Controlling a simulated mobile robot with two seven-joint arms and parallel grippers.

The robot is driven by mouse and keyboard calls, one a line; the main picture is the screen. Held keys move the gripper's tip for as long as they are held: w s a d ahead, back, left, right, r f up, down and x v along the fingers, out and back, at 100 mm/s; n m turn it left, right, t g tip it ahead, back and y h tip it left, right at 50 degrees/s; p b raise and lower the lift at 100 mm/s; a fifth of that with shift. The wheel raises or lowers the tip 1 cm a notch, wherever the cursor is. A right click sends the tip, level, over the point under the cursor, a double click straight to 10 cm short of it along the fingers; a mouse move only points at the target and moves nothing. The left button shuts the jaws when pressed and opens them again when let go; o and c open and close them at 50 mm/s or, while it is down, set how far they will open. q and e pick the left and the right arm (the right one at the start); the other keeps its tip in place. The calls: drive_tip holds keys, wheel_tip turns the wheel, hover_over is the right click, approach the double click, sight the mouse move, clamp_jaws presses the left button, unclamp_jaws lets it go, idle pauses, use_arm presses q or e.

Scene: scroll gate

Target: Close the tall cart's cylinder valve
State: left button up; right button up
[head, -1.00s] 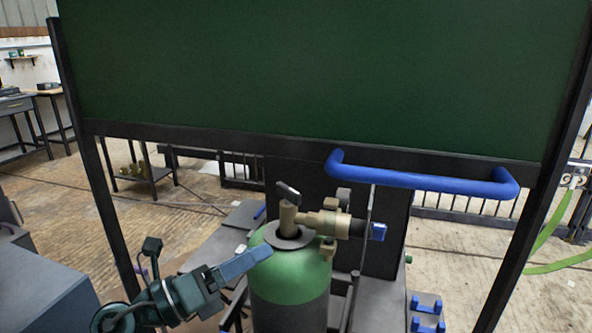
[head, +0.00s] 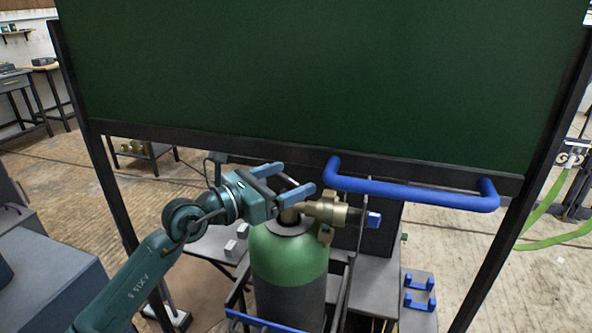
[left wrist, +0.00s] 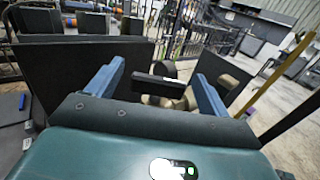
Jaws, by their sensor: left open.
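A green cylinder (head: 290,258) stands upright below a large dark green panel (head: 300,70). A brass valve (head: 326,208) with a blue-ended side outlet (head: 373,220) sits on its top. My left gripper (head: 284,182) is open at the valve's top, its blue fingers pointing right in the head view. In the left wrist view, a black lever handle (left wrist: 158,86) lies between the two spread fingers, with brass parts behind it. I cannot tell whether either finger touches the handle. My right gripper is not in view.
A blue bar handle (head: 412,190) juts out from the panel's lower edge, right of the valve. Dark frame posts stand at left (head: 95,150) and right (head: 522,180). A grey-blue cabinet (head: 50,275) is at lower left. Blue brackets (head: 419,292) are at lower right.

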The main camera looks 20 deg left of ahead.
use_arm(q)
drive_tip(key=shift+x, duration=1.3)
drive_tip(key=shift+c, duration=0.3)
